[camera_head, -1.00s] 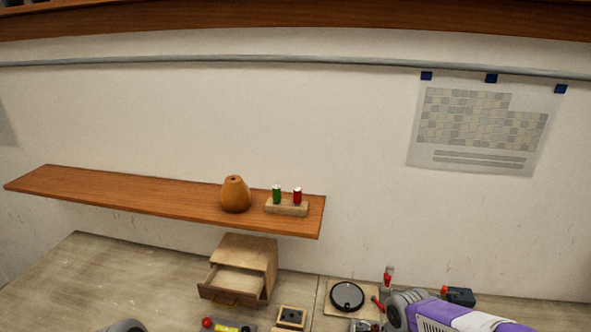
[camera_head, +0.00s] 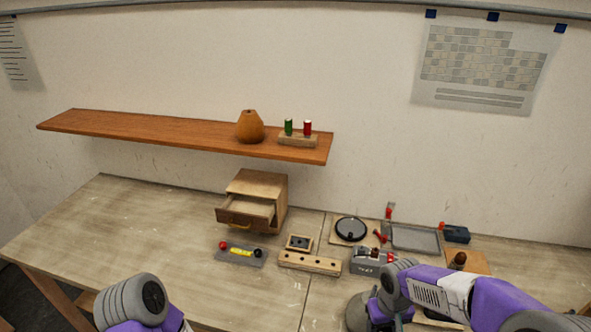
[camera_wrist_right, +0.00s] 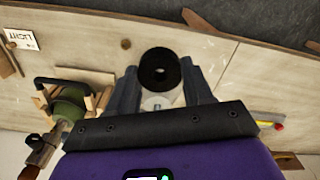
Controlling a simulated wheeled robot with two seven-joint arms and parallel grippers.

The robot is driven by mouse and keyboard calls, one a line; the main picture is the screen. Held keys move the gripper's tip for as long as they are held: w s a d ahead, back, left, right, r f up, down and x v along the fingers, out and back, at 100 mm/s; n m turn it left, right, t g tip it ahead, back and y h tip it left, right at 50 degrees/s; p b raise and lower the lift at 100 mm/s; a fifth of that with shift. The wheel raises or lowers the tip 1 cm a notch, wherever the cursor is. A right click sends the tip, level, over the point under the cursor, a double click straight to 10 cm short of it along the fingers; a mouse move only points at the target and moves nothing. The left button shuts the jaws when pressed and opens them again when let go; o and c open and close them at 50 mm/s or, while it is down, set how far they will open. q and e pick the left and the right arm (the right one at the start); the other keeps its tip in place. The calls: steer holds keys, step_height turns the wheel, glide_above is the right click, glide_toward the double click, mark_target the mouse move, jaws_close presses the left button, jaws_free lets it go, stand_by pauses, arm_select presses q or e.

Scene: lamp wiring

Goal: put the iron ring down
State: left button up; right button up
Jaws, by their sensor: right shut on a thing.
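In the right wrist view, my right gripper (camera_wrist_right: 160,82) is shut on a black iron ring (camera_wrist_right: 147,62). The ring sits between the two fingers, its round hole facing the camera. A pale round shape lies just below the ring; I cannot tell what it is. The worktop shows behind the fingers, and I cannot tell the gap between ring and surface. In the head view my right arm reaches in at the lower right, and the ring cannot be made out there. My left arm shows at the lower left, with its gripper out of view.
A wooden box with an open drawer (camera_head: 244,212) stands below the shelf (camera_head: 160,128). The left worktop is clear.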

steer(key=shift+m, duration=0.6)
steer(key=a+f+b, duration=0.1)
steer(key=f+b, duration=0.2)
steer(key=f, duration=0.3)
steer(key=w+a+f+b, duration=0.1)
steer(key=f+b, duration=0.3)
steer(key=f, duration=0.2)
steer(key=a+f+b, duration=0.1)
steer(key=f+b, duration=0.3)
steer(key=f, duration=0.3)
steer(key=shift+w+a, duration=0.15)
steer(key=shift+a, duration=0.25)
